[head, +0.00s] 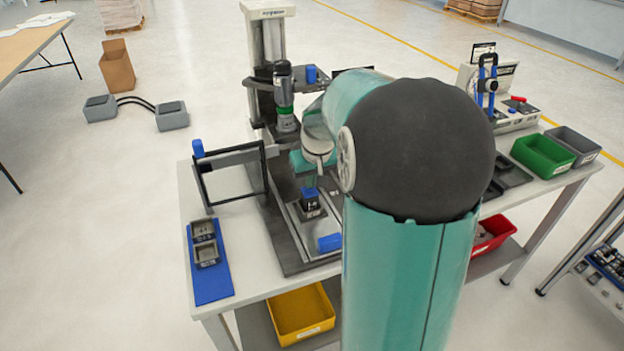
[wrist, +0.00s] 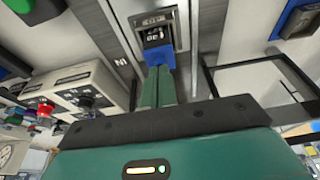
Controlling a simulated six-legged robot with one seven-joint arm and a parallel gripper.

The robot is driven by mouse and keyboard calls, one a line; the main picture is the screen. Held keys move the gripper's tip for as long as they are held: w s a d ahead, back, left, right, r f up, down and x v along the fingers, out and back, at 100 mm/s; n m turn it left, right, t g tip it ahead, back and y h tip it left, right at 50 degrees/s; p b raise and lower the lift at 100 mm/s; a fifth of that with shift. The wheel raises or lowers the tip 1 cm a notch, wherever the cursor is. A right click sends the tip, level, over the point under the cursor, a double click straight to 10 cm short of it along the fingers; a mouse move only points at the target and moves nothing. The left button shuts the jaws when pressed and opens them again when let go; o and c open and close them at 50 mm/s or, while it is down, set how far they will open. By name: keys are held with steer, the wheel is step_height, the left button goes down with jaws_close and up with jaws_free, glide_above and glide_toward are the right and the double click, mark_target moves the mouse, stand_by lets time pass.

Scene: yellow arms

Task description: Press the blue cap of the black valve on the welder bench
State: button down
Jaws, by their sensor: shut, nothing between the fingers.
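The black valve (head: 311,208) sits upright in the metal fixture of the welder bench, below the welder head. Its blue cap (head: 309,193) is on top. In the wrist view the cap (wrist: 157,54) shows just past my fingertips, with the dark valve body (wrist: 154,37) beyond it. My gripper (head: 308,183) is shut and empty, pointing down right over the cap; in the wrist view its green fingers (wrist: 158,68) overlap the cap's edge. The tips look to be at or touching the cap, but I cannot tell whether it is pressed down. My arm hides part of the bench.
The welder column (head: 266,45) rises behind the fixture. A black frame (head: 233,172) stands to the left. A blue tray (head: 210,270) with two grey parts lies at the front left. A loose blue block (head: 329,243) is near the fixture. A green bin (head: 542,153) is at right.

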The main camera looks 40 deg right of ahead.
steer(key=w+d+v, duration=0.1)
steer(key=v, duration=1.2)
steer(key=shift+a+r, duration=0.4)
